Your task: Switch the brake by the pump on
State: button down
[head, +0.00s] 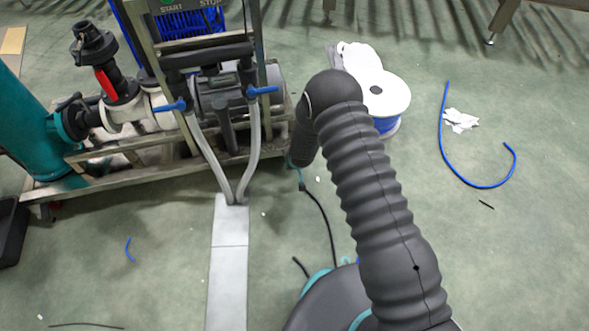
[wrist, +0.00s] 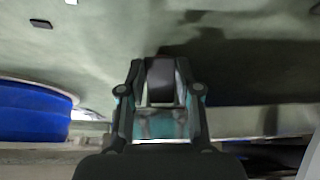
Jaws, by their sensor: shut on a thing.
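The pump skid (head: 160,155) stands at the left in the head view, with a grey motor-like body (head: 265,78), two blue levers (head: 262,92) and a valve with a red handle (head: 104,82). I cannot pick out the brake for sure. My arm reaches over to the skid's right end, and its end hides the gripper's fingers in the head view. In the wrist view my gripper (wrist: 161,78) is shut on a dark piece with a pale face (wrist: 161,80) between its fingers. Whether this is the brake cannot be told.
A white and blue cable reel (head: 385,95) stands right of my arm; its blue side shows in the wrist view (wrist: 38,108). A blue hose piece (head: 470,183) and white scraps (head: 460,120) lie on the floor. A grey floor duct (head: 228,260) runs from the skid. The right floor is mostly clear.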

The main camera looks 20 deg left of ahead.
jog(key=shift+b, duration=0.55)
jog(key=c, duration=0.8)
grip_release()
jog(key=shift+w+d, duration=0.1)
jog(key=shift+d, duration=0.05)
jog(key=v, duration=1.2)
jog(key=shift+s, duration=0.25)
jog(key=shift+f, duration=0.1)
